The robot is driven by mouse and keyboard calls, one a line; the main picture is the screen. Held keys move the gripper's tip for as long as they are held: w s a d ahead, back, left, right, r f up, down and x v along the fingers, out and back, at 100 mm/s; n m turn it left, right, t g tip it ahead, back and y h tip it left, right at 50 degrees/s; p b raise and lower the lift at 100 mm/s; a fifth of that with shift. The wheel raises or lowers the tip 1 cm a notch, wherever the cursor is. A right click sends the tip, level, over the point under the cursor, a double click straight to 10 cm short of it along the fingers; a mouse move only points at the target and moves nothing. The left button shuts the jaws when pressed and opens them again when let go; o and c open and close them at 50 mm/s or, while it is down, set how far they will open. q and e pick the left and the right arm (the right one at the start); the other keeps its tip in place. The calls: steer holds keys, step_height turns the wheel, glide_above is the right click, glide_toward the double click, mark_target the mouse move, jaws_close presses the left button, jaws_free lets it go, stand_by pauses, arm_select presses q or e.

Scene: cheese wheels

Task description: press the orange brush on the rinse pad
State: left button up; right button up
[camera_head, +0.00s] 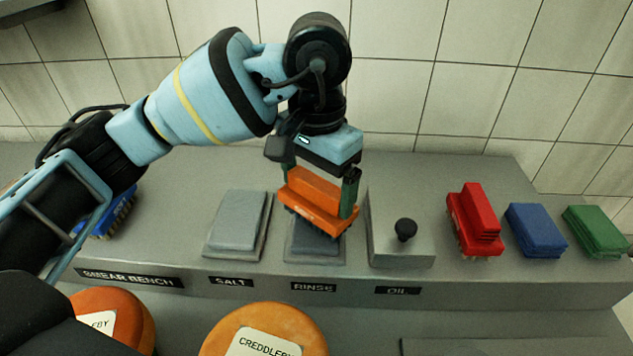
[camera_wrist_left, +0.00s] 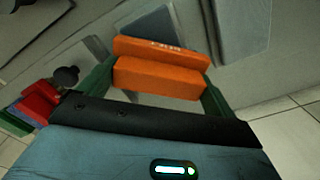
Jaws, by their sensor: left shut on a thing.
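The orange brush (camera_head: 314,200) is held in my left gripper (camera_head: 318,185), which is shut on it. It also shows between the fingers in the left wrist view (camera_wrist_left: 160,76). The brush is right over the rinse pad (camera_head: 316,246), a dark grey pad on a grey base behind the RINSE label. The brush is slightly tilted in the picture and hides the back of the pad. I cannot tell whether its bristles touch the pad. My right gripper is not in view.
The salt pad (camera_head: 237,222) is left of the rinse pad. The oil block (camera_head: 403,247) with a black knob stands right. A red brush (camera_head: 474,220), blue pad (camera_head: 536,230) and green pad (camera_head: 596,231) are farther right. A blue brush (camera_head: 108,216) is behind my arm. Cheese wheels (camera_head: 262,318) stand in front.

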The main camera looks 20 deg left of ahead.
arm_select(q)
steer(key=shift+r+p, duration=0.55)
steer(key=shift+r, duration=1.55)
steer(key=shift+r+p, duration=0.35)
steer(key=shift+r, duration=0.9)
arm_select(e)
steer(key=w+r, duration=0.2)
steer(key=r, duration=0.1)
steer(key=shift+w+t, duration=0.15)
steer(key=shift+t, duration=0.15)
